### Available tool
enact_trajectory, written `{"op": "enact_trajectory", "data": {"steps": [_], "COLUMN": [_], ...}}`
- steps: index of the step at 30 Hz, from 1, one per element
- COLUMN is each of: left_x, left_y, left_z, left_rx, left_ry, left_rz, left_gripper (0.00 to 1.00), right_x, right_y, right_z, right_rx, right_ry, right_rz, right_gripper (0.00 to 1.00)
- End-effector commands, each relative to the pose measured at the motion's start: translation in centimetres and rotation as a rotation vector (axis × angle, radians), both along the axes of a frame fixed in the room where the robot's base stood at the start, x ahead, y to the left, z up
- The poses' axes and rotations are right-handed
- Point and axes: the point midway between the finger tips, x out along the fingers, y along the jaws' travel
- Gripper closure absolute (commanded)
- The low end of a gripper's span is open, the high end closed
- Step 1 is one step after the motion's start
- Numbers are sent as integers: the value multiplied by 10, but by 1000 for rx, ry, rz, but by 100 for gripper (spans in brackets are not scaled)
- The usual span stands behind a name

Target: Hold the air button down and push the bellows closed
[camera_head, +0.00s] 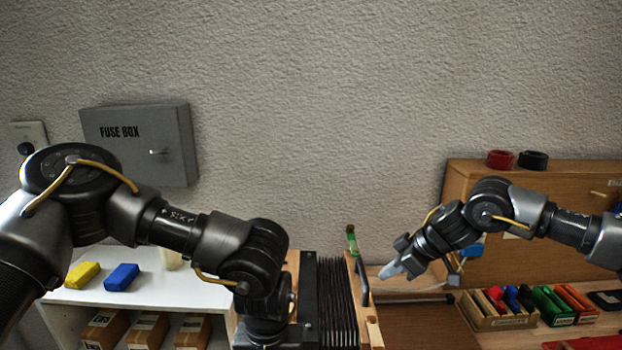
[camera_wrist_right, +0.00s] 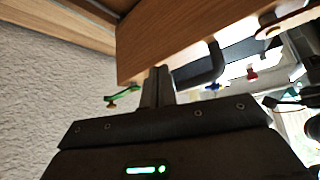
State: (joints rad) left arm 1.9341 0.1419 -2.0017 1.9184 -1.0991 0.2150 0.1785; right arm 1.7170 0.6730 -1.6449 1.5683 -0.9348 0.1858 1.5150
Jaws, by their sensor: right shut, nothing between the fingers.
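The bellows (camera_head: 337,305) stand at the bottom centre of the head view, their black pleats between a dark plate (camera_head: 308,300) on the left and a wooden end board (camera_head: 371,335) on the right. A black handle (camera_head: 362,281) is on that board. My right gripper (camera_head: 384,273) is shut and empty, just right of the handle. In the right wrist view its fingers (camera_wrist_right: 158,84) point at a wooden part (camera_wrist_right: 160,40), with the black handle (camera_wrist_right: 212,66) beside them; contact cannot be told. My left arm reaches down left of the bellows; its fingers are out of sight. I cannot make out the air button.
A white shelf (camera_head: 150,292) holds a yellow block (camera_head: 82,275) and a blue block (camera_head: 121,277) at left. A wooden box (camera_head: 497,322) of coloured items sits at right. A grey fuse box (camera_head: 140,145) hangs on the wall. A green piece (camera_head: 351,238) rises above the end board.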

Motion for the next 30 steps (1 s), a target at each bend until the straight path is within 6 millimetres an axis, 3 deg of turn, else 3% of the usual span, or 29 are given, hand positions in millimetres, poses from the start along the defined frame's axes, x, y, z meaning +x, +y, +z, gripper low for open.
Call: {"op": "enact_trajectory", "data": {"steps": [30], "left_x": [0], "left_y": [0], "left_z": [-8], "left_rx": [0], "left_ry": [1], "left_rz": [0], "left_gripper": [100], "right_x": [0], "right_y": [0], "right_z": [0], "right_rx": [0], "right_ry": [0], "right_rz": [0], "right_gripper": [100]}}
